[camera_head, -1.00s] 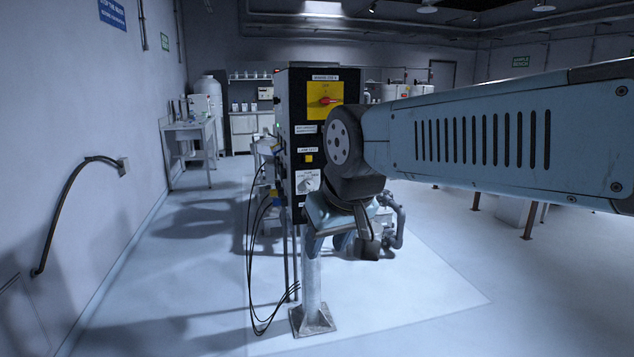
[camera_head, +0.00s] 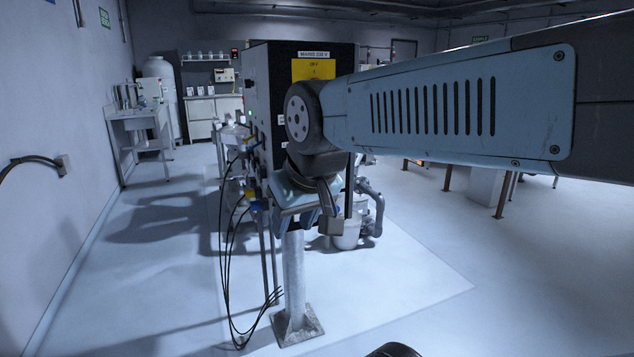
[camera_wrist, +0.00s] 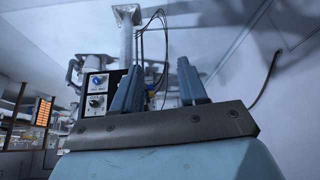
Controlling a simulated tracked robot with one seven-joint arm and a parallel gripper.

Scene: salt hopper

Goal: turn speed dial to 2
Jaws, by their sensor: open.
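The black control cabinet (camera_head: 268,85) stands on a grey post in the head view, its lower front hidden behind my arm. In the wrist view, which is upside down, part of its panel shows left of my fingers.
A yellow mains switch plate (camera_head: 313,69) shows high on the cabinet, partly covered by my arm. Black cables (camera_head: 229,265) hang at the cabinet's left. Pipes (camera_head: 368,205) stand at right of the post. A side bench (camera_head: 140,112) is along the left wall.

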